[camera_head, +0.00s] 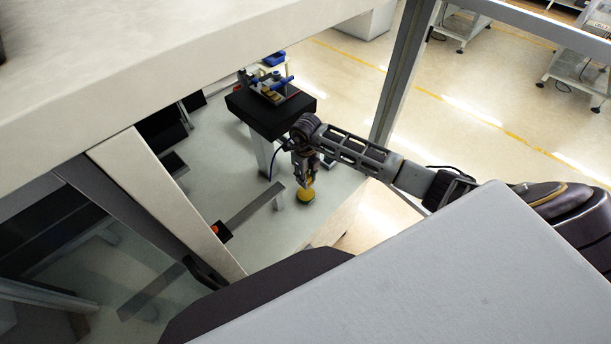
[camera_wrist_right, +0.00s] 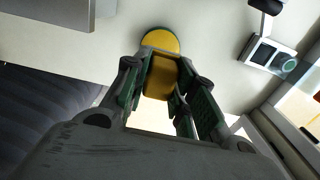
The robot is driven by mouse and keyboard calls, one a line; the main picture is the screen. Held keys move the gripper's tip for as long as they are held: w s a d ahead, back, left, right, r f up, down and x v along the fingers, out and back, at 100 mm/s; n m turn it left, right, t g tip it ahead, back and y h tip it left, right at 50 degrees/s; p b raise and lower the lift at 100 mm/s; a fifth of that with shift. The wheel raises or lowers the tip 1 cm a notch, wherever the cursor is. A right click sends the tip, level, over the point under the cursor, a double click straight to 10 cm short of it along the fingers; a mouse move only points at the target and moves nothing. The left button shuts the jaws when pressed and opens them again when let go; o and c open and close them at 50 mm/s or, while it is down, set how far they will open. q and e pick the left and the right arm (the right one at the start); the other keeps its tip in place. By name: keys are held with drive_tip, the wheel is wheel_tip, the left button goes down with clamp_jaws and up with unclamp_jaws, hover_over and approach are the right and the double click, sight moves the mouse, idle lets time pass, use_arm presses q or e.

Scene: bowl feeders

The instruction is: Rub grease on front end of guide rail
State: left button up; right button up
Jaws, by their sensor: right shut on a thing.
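My right gripper (camera_head: 304,174) reaches in from the right in the head view and points down over the pale work surface. It is shut on a yellow tool with a round end (camera_head: 305,196). In the wrist view my right gripper (camera_wrist_right: 160,80) has its fingers on either side of the tool's yellow handle, and the round yellow end (camera_wrist_right: 160,40) shows beyond them. I cannot tell whether the tool touches the surface. A grey bar (camera_head: 256,205), which looks like the guide rail, lies left of the tool and apart from it. My left gripper is out of view.
A black block (camera_head: 264,120) with small blue and yellow parts stands behind my right gripper. A small white button box (camera_wrist_right: 268,55) is at the upper right of the wrist view. A sloping frame beam (camera_head: 155,190) and an overhead panel (camera_head: 150,60) bound the left side.

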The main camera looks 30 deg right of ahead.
drive_tip(key=shift+f, duration=0.15)
idle(0.4)
drive_tip(key=shift+f+b, duration=2)
drive_tip(key=shift+f, duration=0.85)
drive_tip(key=shift+f+b, duration=0.4)
drive_tip(key=shift+f, duration=0.1)
idle(0.4)
drive_tip(key=shift+s+f, duration=0.1)
idle(0.8)
drive_tip(key=shift+r+p, duration=2.35)
drive_tip(key=shift+r, duration=1.25)
drive_tip(key=shift+n, duration=0.4)
